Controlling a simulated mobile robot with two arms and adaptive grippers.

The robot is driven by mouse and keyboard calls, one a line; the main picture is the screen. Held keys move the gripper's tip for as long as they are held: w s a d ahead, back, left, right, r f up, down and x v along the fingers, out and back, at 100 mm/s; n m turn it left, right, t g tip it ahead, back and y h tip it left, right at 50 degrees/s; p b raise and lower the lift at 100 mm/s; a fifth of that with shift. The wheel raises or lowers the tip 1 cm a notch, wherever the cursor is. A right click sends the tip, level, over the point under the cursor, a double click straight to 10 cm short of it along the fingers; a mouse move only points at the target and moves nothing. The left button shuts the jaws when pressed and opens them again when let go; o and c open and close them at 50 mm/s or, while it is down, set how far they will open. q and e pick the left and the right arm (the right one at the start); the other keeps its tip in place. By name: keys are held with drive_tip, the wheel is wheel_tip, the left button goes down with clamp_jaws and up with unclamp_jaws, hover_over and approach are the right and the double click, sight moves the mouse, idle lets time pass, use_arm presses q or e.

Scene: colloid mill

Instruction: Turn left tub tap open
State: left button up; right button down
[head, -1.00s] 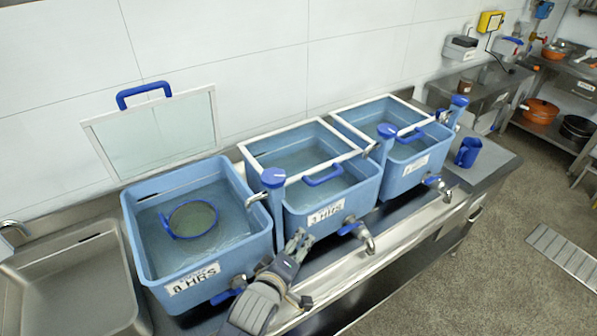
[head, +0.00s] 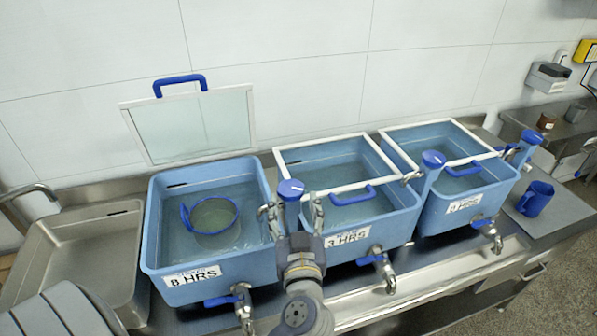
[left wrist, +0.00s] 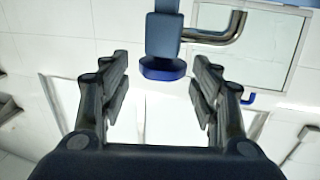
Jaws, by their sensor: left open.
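The left tub (head: 205,291), labelled 8 HRS, holds water and a round blue-rimmed sieve (head: 213,215). A blue post tap with a round blue knob (head: 291,187) and metal spout (head: 268,211) stands at its right side. The knob also shows in the left wrist view (left wrist: 162,68), with its spout (left wrist: 228,30). My left gripper (head: 294,210) is open, with one finger to each side of the tap in the head view. In the left wrist view, the knob lies between and beyond the open fingers (left wrist: 160,92); contact cannot be told. My right gripper is not in view.
The 3 HRS tub (head: 385,236) stands close right of the tap, with another tub (head: 470,205) beyond. Low blue-lever drain taps (head: 222,300) jut from the tub fronts. A raised glass lid (head: 195,126) is behind the left tub. A steel sink (head: 85,222) is left.

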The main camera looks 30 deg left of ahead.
sight(290, 180)
use_arm(q)
drive_tip(key=shift+w+a+r+p, duration=0.35)
drive_tip(key=shift+a+r+p, duration=0.2)
drive_tip(key=shift+p, duration=0.15)
drive_tip(key=p+x, duration=0.2)
drive_tip(key=x, duration=0.2)
drive_tip(key=shift+w+a, duration=0.25)
drive_tip(key=shift+w, duration=0.05)
drive_tip(key=x, duration=0.1)
drive_tip(key=p+x, duration=0.1)
drive_tip(key=shift+w+a+f, duration=0.1)
drive_tip(key=shift+w+f, duration=0.15)
drive_tip(key=shift+w, duration=0.05)
drive_tip(key=shift+w+a+p, duration=0.3)
drive_tip(key=shift+p, duration=0.1)
drive_tip(key=shift+w, duration=0.1)
drive_tip(key=shift+f, duration=0.1)
drive_tip(key=shift+c, duration=0.4)
drive_tip(key=c, duration=0.8)
drive_tip(key=shift+w, duration=0.1)
drive_tip(key=shift+c, duration=0.2)
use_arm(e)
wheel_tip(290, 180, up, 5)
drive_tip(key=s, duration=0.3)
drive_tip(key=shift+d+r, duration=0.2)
use_arm(q)
drive_tip(key=shift+f, duration=0.1)
drive_tip(key=shift+c, duration=0.2)
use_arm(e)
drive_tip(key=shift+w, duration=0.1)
